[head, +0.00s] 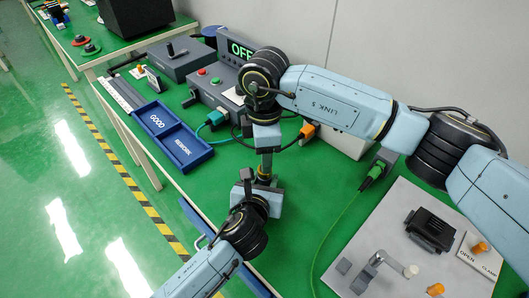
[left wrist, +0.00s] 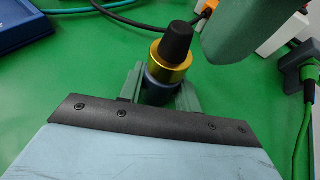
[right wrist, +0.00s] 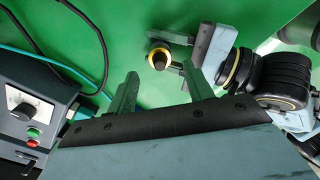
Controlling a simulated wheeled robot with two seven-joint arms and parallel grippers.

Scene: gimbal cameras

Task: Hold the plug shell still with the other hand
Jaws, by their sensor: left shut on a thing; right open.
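The plug shell (left wrist: 160,91) is a dark grey-blue body, upright, with a gold ring and a black tapered top above it. My left gripper (left wrist: 158,93) is shut on its lower body in the left wrist view. In the right wrist view the plug shows end-on (right wrist: 159,58) as a dark disc with a yellow ring, between and beyond my right gripper's open fingers (right wrist: 160,88). The right gripper is empty and above the plug, apart from it. In the head view both grippers meet near the bench's middle (head: 264,165), where the plug is hard to make out.
A blue GOOD/REWORK tray (head: 172,135) lies at the left. A tester box reading OFF (head: 241,48) stands behind, with cables. A grey plate (head: 400,270) with a clamp fixture (head: 430,228) lies at the right. A green cable (head: 335,228) crosses the bench.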

